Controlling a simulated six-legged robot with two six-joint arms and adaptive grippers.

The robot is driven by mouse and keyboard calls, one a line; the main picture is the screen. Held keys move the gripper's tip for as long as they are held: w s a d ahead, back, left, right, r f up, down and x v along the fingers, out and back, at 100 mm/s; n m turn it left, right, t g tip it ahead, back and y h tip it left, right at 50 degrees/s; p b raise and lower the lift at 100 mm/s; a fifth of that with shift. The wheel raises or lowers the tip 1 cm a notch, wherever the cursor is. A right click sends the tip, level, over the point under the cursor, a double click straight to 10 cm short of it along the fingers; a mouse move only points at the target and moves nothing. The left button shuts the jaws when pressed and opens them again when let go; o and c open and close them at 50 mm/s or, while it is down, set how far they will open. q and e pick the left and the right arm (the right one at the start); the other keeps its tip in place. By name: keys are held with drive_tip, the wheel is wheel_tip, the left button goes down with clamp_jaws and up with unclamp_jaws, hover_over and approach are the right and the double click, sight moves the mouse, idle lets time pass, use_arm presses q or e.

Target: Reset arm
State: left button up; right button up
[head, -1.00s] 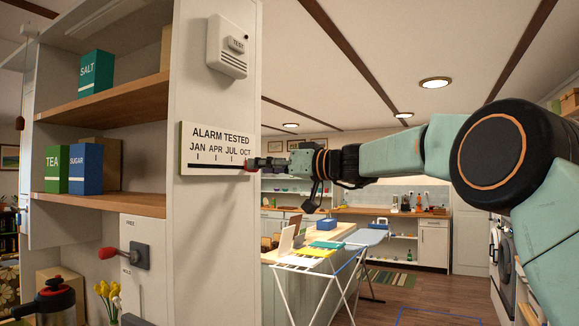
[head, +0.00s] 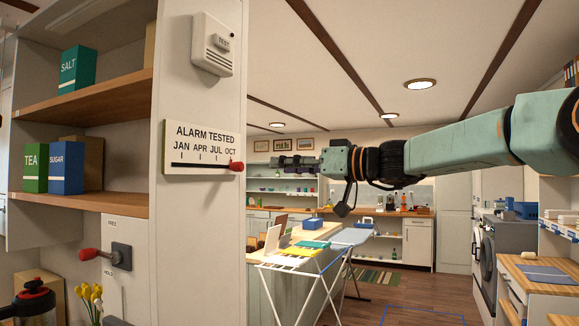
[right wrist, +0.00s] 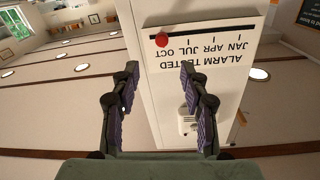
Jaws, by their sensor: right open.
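My right gripper (head: 274,162) is open and empty in the head view, pointing left, just to the right of the alarm sign (head: 203,148). A gap separates it from the sign's red slider knob (head: 236,166), which sits at the right end of its slot under OCT. In the right wrist view, the two purple-padded fingers (right wrist: 158,78) stand apart with nothing between them. The red knob (right wrist: 162,40) is beyond the fingertips there, on the upside-down sign (right wrist: 212,50). My left gripper is not in view.
The white shelf unit's side panel (head: 197,250) is close on the left. A drying rack (head: 310,262) stands beyond the arm. Open floor (head: 430,292) lies at lower right, near a wooden-topped counter (head: 540,280).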

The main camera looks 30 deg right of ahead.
drive_tip(key=w+d+f+m+g+h, duration=0.1)
drive_tip(key=d+f+m+h, duration=0.2)
drive_tip(key=f, duration=0.5)
drive_tip(key=w+d+f+m+h, duration=0.1)
drive_tip(key=f+m+h, duration=0.35)
drive_tip(key=f, duration=0.25)
drive_tip(key=s+a+f+m+g+h+b, duration=0.1)
drive_tip(key=s+f+g+h+b, duration=0.15)
drive_tip(key=f, duration=1.35)
drive_tip(key=s+a+f+m+g+h+b, duration=0.1)
drive_tip(key=s+f+m+g+b, duration=0.2)
drive_tip(key=f, duration=1.4)
drive_tip(key=s+a+f+n+g+b, duration=0.1)
drive_tip(key=s+a+f+n+b, duration=0.15)
drive_tip(key=s+f, duration=0.9)
drive_tip(key=s+a+f+n+g+b, duration=0.15)
drive_tip(key=s+a+f+b, duration=0.25)
drive_tip(key=s+f, duration=0.75)
drive_tip(key=s+a+f+n+g+b, duration=0.2)
drive_tip(key=s+f+g+b, duration=0.3)
drive_tip(key=s+f, duration=1.3)
drive_tip(key=shift+s+a+g+y+b, duration=0.3)
drive_tip(key=shift+s+g+b, duration=0.1)
drive_tip(key=shift+s+b, duration=0.5)
